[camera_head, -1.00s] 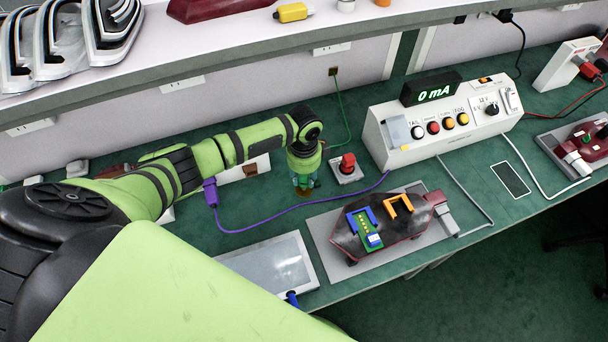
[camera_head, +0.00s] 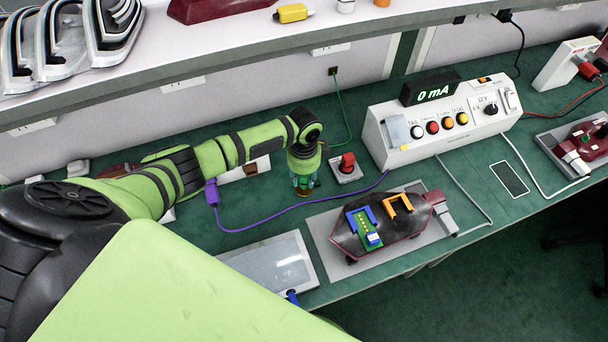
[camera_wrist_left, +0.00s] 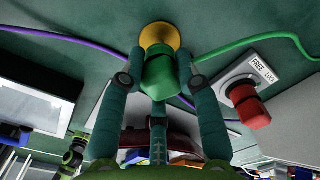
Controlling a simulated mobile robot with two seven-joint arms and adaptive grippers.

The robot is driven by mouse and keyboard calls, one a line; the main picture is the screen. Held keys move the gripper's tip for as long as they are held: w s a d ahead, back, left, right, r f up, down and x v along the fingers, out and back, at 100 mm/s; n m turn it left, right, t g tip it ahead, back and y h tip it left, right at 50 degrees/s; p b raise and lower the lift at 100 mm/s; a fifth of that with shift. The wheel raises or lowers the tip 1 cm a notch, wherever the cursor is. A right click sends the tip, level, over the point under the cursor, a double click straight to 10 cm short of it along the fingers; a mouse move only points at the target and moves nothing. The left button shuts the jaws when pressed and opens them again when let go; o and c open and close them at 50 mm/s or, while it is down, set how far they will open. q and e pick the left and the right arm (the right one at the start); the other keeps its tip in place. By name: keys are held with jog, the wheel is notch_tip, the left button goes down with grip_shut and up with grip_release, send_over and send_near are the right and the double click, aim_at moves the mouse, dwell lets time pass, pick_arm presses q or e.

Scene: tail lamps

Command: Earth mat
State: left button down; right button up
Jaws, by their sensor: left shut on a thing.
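My left gripper (camera_head: 304,190) points down at the bench, left of the red knob. In the left wrist view its teal fingers (camera_wrist_left: 158,82) are shut on a green plug (camera_wrist_left: 161,72). A green cord (camera_wrist_left: 235,50) runs off to the right from the plug. A round brass stud (camera_wrist_left: 160,38) shows just beyond the plug's end. I cannot tell whether the plug is seated on it. In the head view the green cord (camera_head: 345,112) rises to a wall socket (camera_head: 334,72). The green bench mat (camera_head: 265,205) lies under everything. My right gripper is out of view.
The red knob (camera_head: 347,162) on its plate stands close to the gripper, labelled FREE and LOCK in the wrist view (camera_wrist_left: 248,105). A purple cord (camera_head: 265,225) crosses the mat. A dark lamp (camera_head: 347,240), a flat tray (camera_head: 270,265) and the white tester (camera_head: 437,124), reading 0 mA, stand around.

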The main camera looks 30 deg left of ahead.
pick_arm(q)
jog(key=shift+f+b, duration=0.7)
jog(key=shift+f, duration=0.6)
jog(key=c, duration=0.8)
grip_release()
notch_tip(320, 180, up, 12)
jog(key=shift+r, duration=0.1)
dwell(0.4)
